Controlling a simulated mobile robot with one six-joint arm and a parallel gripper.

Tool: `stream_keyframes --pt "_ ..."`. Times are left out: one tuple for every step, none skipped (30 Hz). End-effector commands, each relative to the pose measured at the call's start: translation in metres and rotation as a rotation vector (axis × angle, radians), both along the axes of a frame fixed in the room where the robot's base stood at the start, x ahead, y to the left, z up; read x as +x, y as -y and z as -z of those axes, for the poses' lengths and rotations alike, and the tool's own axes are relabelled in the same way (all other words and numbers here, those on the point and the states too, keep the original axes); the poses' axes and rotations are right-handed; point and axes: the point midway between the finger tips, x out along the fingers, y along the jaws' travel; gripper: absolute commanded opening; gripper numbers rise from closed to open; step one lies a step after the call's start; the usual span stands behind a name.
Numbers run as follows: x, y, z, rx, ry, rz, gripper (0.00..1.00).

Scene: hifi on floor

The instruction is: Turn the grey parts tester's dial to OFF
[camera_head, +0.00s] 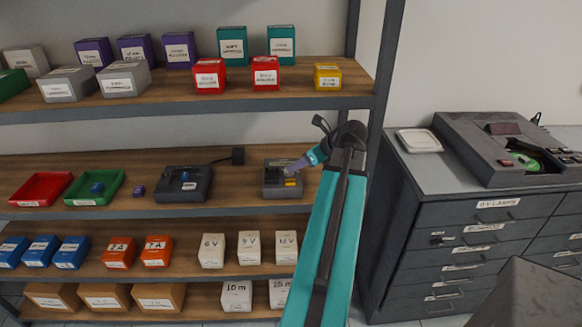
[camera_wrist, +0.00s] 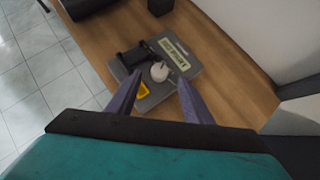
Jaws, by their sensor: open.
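The grey parts tester (camera_head: 273,190) stands on the middle shelf, near its right end. In the wrist view the tester (camera_wrist: 156,98) has a pale round dial (camera_wrist: 159,71), a printed label strip (camera_wrist: 175,53), a black part (camera_wrist: 133,57) and a yellow patch (camera_wrist: 143,90). The dial's setting is too small to read. My gripper (camera_head: 295,165) is at the tester's upper right in the head view. In the wrist view my gripper's purple fingers (camera_wrist: 158,80) are apart, one on either side of the dial in the picture. Contact with the dial cannot be told.
A dark device (camera_head: 183,184) with a black plug (camera_head: 238,156) stands left of the tester. Red (camera_head: 40,188) and green (camera_head: 94,187) trays lie farther left. The shelf above holds several boxes. A dark shelf post (camera_head: 378,80) rises at the right, beside a drawer cabinet (camera_head: 455,245).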

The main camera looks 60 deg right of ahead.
Motion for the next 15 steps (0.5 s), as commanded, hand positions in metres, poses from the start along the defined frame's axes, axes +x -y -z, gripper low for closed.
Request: stream_keyframes --pt "0.005 0.0 0.004 0.002 -0.001 -0.002 0.46" --pt "0.007 0.001 0.006 0.002 -0.001 -0.001 0.46" --pt "0.01 0.002 0.009 0.001 -0.001 -0.002 0.46" --pt "0.013 0.002 0.011 0.002 -0.001 -0.003 0.46" --pt "0.015 0.002 0.014 0.002 -0.001 -0.003 0.46" --pt "0.018 0.002 0.017 0.002 -0.001 -0.003 0.46" --pt "0.02 0.003 0.019 0.001 -0.001 -0.002 0.46" --pt "0.022 0.003 0.021 0.001 -0.001 -0.002 0.46" --pt "0.025 0.004 0.024 0.001 -0.001 -0.002 0.46" --pt "0.028 0.004 0.027 0.002 -0.001 -0.003 0.46" --pt "0.03 0.004 0.028 0.002 -0.001 -0.003 0.46" --pt "0.032 0.005 0.031 0.001 -0.001 -0.002 0.46" --pt "0.034 0.005 0.032 0.001 -0.001 -0.002 0.46" --pt "0.035 0.005 0.034 0.001 -0.001 -0.002 0.46" --pt "0.036 0.005 0.035 0.001 -0.001 -0.002 0.46"
